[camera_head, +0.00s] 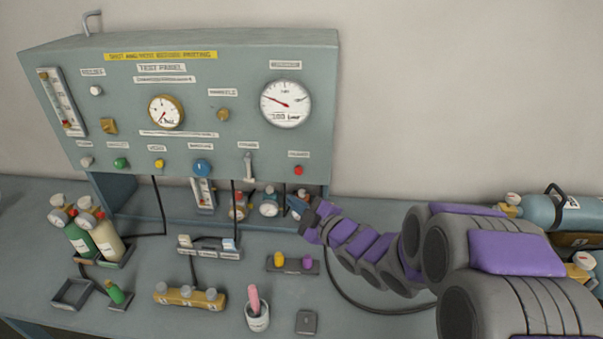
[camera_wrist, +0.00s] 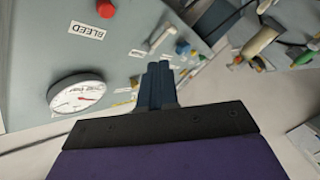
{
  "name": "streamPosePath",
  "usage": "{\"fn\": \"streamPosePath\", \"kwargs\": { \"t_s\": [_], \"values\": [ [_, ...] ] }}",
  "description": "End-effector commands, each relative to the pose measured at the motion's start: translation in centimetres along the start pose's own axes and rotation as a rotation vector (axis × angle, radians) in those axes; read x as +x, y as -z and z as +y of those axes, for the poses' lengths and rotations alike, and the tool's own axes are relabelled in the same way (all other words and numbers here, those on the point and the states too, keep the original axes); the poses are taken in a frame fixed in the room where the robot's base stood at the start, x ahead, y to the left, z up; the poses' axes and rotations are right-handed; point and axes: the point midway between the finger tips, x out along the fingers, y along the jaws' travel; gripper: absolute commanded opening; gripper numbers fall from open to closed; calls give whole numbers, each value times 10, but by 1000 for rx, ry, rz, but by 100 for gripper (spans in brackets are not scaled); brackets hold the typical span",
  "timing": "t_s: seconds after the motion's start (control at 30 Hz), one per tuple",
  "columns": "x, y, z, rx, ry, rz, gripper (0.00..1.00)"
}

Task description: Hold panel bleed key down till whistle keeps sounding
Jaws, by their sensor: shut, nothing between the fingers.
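The bleed key is a red round button (camera_head: 298,170) at the lower right of the grey-green test panel (camera_head: 235,135). In the wrist view the red button (camera_wrist: 106,9) is at the top edge, beside a label reading BLEED. My gripper (camera_head: 309,217) is just below the panel's lower right edge in the head view. Its shut, empty fingers (camera_wrist: 160,70) point toward the panel in the wrist view, and the button lies apart from them, up and to the left. The large white gauge (camera_head: 286,103) is above the button. I cannot make out the whistle.
Small gauges and a flow tube stand under the panel, close to my gripper. Blue cylinders (camera_head: 562,213) lie at the right. Bare wall is right of the panel.

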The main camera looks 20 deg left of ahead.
Motion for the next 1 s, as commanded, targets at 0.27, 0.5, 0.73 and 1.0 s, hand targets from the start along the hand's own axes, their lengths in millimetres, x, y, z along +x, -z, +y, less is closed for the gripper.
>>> {"fn": "streamPosePath", "kwargs": {
  "t_s": [0.27,0.5,0.73,1.0],
  "values": [
    [3,-2,3,2,0,-1,0],
    [17,-12,14,4,0,0,0],
    [38,-27,29,2,2,-3,0],
    [57,-42,44,0,1,-4,0]
  ]
}}
